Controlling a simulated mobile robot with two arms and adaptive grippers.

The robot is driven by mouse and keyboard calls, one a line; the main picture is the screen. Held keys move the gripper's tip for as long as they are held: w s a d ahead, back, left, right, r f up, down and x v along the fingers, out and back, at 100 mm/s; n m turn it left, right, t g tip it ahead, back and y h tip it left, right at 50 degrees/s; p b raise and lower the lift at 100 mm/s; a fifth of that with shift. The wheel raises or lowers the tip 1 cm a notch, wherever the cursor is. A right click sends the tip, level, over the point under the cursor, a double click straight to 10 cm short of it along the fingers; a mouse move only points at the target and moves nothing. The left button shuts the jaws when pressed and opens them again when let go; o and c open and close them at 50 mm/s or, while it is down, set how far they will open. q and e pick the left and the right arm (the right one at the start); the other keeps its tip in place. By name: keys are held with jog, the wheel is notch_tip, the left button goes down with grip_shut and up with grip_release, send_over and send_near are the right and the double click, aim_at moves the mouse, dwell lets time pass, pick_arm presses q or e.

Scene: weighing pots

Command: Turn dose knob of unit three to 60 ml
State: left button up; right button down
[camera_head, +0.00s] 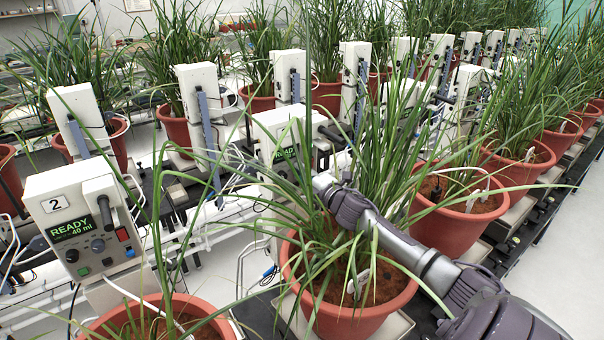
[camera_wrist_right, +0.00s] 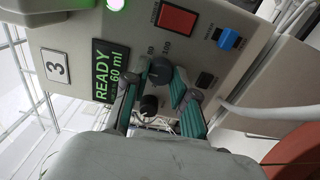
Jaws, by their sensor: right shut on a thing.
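Unit three (camera_wrist_right: 75,50) fills the right wrist view, rotated, with its "3" label and a green display (camera_wrist_right: 115,72) that reads READY and 60 ml. Its dark round dose knob (camera_wrist_right: 161,71) sits between the teal-padded fingertips of my right gripper (camera_wrist_right: 158,80), which is shut on it. A second, smaller dark knob (camera_wrist_right: 149,105) lies between the fingers, closer to the palm. In the head view unit three (camera_head: 283,125) stands mid-picture, partly covered by leaves. My right gripper (camera_head: 328,183) reaches its front there, its fingertips hidden. My left gripper is not in view.
Unit two (camera_head: 75,200) at the left shows READY and 40 ml. A potted plant (camera_head: 350,318) stands below my right arm, its leaves crossing the arm. Another pot (camera_head: 455,225) is to the right.

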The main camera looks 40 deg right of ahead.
jog(key=c, duration=0.9)
grip_release()
jog(key=s, duration=0.4)
jog(key=s+a, duration=0.1)
jog(key=s, duration=0.7)
jog(key=shift+a, duration=0.15)
